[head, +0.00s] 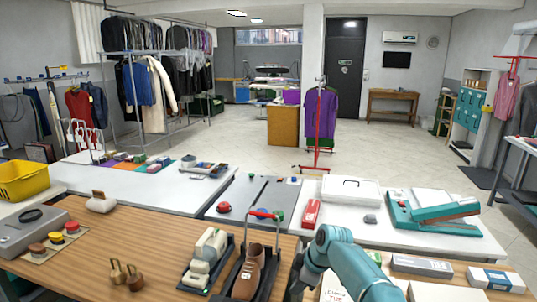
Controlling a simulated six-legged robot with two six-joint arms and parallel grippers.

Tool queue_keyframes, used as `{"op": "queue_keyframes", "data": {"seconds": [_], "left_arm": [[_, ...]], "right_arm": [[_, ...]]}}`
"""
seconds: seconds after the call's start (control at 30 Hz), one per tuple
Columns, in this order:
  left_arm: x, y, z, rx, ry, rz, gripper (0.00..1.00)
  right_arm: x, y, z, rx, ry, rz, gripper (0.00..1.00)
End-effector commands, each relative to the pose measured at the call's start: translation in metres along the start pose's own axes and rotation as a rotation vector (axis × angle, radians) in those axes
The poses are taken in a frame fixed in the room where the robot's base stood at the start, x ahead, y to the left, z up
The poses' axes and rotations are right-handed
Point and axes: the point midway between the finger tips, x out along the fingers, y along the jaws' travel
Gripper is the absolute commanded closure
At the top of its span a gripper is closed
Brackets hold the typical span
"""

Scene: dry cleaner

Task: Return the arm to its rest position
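My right arm (350,262), teal, comes in from the bottom right and bends over the front edge of the wooden counter. Its dark gripper (297,280) points down at the bottom edge, just right of a brown shoe (248,272) in a black tray with a red handle. The fingertips are cut off or hidden, so whether it is open or shut does not show. My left gripper is not in view.
The wooden counter (150,235) holds a white device (207,255) and two small brown knobs (127,275). Boxes (420,265) lie right of my arm. Behind are white tables with a teal press (435,212) and a yellow basket (22,180). Open floor lies beyond.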

Motion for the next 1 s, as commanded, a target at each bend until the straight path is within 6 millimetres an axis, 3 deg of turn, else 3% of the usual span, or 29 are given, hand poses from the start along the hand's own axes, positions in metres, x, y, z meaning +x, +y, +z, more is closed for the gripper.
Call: {"op": "queue_keyframes", "data": {"seconds": [0.03, 0.37, 0.53, 0.67, 0.77, 0.87, 1.0], "left_arm": [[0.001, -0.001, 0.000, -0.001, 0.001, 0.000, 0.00], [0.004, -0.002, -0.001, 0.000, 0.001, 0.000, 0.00], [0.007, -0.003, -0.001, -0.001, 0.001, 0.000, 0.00], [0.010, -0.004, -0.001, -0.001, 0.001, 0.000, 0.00], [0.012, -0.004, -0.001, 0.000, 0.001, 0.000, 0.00], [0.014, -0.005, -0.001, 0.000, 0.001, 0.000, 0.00], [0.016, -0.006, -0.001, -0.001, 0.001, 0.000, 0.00]], "right_arm": [[0.013, -0.004, 0.008, 0.033, -0.006, -0.013, 0.71], [0.075, -0.038, 0.049, 0.277, -0.024, -0.042, 0.71], [0.113, -0.081, 0.083, 0.469, -0.042, -0.066, 0.71], [0.145, -0.142, 0.121, 0.691, -0.068, -0.089, 0.71], [0.159, -0.202, 0.149, 0.881, -0.092, -0.105, 0.71], [0.160, -0.265, 0.174, 1.070, -0.120, -0.117, 0.71], [0.146, -0.344, 0.198, 1.304, -0.158, -0.127, 0.71]]}}
